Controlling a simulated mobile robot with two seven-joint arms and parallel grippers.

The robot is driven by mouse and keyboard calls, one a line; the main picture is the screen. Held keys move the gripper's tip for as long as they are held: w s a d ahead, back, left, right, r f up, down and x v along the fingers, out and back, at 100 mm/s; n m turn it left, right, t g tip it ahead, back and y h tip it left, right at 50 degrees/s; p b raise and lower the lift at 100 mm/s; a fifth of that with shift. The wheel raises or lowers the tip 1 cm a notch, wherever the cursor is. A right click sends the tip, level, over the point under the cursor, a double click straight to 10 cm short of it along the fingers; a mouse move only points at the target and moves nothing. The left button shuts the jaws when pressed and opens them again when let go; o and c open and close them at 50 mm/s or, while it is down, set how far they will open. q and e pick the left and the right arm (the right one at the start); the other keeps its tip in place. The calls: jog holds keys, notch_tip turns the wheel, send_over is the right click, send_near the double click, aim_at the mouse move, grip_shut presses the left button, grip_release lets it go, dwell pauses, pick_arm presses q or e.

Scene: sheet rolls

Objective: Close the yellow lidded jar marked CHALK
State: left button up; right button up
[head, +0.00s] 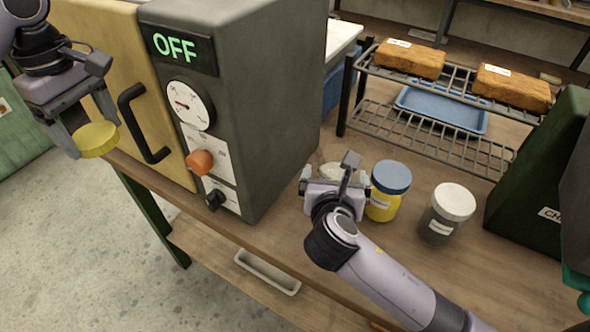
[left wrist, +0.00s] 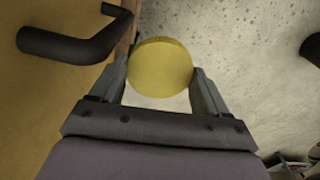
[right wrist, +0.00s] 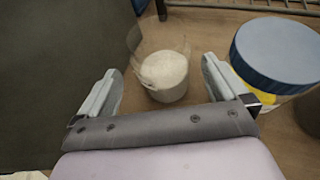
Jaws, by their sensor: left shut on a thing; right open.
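The round yellow lid (head: 97,141) is held between the fingers of my left gripper (head: 93,128), in the air left of the oven door. It also shows in the left wrist view (left wrist: 160,68). An open clear jar with white contents (right wrist: 163,72) stands on the bench; in the head view it is mostly hidden behind my right gripper (head: 334,176). My right gripper is open, its fingers on either side of the jar in the right wrist view, with no clear contact. No CHALK label is readable on this jar.
A blue-lidded jar with yellow contents (head: 386,190) stands close to the right of my right gripper. A white-lidded dark jar (head: 446,213) is further right. The grey oven (head: 270,100) reads OFF. A wire rack (head: 430,125) stands behind.

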jog(key=shift+b+x, duration=0.3)
jog(key=shift+x, duration=2.3)
jog(key=shift+d+f, duration=0.1)
jog(key=shift+f, duration=0.05)
jog(key=shift+s, duration=0.1)
jog(key=shift+c, duration=0.3)
jog(key=c, duration=1)
